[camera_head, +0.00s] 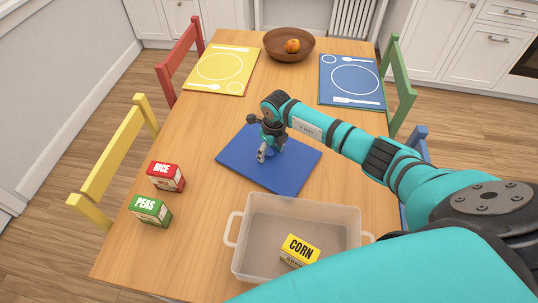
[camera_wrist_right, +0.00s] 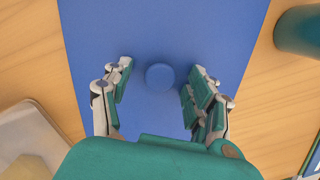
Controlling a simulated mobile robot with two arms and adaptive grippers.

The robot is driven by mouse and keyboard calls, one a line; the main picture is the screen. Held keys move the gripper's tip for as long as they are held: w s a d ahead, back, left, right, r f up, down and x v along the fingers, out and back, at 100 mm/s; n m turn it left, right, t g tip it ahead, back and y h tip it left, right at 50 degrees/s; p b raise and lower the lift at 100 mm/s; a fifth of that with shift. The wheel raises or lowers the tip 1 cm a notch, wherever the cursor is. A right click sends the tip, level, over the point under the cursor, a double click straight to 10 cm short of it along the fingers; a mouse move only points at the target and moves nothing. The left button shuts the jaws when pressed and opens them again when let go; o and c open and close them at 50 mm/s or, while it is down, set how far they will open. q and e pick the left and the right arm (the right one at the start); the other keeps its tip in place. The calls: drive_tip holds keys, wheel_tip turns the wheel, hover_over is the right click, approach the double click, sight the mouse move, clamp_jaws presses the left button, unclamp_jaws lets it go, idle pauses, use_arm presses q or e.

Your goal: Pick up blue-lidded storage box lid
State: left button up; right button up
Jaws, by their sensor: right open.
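The blue lid (camera_head: 293,172) lies flat on the wooden table behind the clear storage box (camera_head: 241,258). In the right wrist view, the lid (camera_wrist_right: 150,35) fills the middle, and its round blue knob (camera_wrist_right: 160,77) lies between the fingers. My right gripper (camera_head: 265,154) is over the lid, and in the wrist view it (camera_wrist_right: 156,88) is open with a finger on each side of the knob, with gaps visible. It holds nothing. The clear box is open and has a yellow corn box (camera_head: 300,250) in it. My left gripper is not in view.
A red rice box (camera_head: 166,177) and a green peas box (camera_head: 150,210) stand at the left. A yellow placemat (camera_head: 220,69), a blue placemat (camera_head: 352,80) and a brown bowl (camera_head: 275,45) with an orange fruit are at the back. Chairs line both table sides.

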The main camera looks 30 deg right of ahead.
clamp_jaws()
idle(0.3)
drive_tip(key=shift+r, duration=0.15)
